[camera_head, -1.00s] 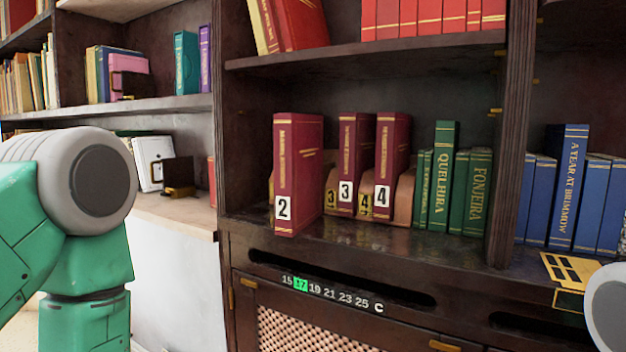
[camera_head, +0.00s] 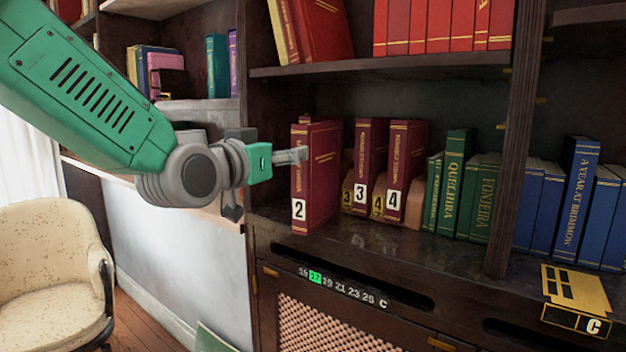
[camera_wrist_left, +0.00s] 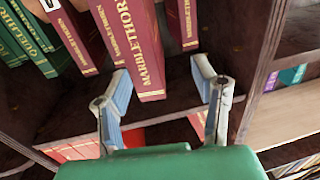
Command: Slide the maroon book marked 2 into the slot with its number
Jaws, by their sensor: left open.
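The maroon book marked 2 (camera_head: 322,180) stands upright at the left end of the lower shelf, nearer the shelf's front edge than its neighbours. In the left wrist view it is the maroon book (camera_wrist_left: 138,45) reaching closest to me, upside down. My left gripper (camera_head: 295,156) is at the upper part of its spine. In the wrist view its open fingers (camera_wrist_left: 162,78) lie to either side of the book's near end, with gaps. Maroon books marked 3 (camera_head: 369,168) and 4 (camera_head: 404,170) stand to the right, near yellow slot labels 3 and 4. The slot label 2 is hidden.
The shelf above holds red books (camera_head: 440,28). Bare shelf (camera_head: 385,245) lies in front of the books. A cream chair (camera_head: 50,265) stands at lower left.

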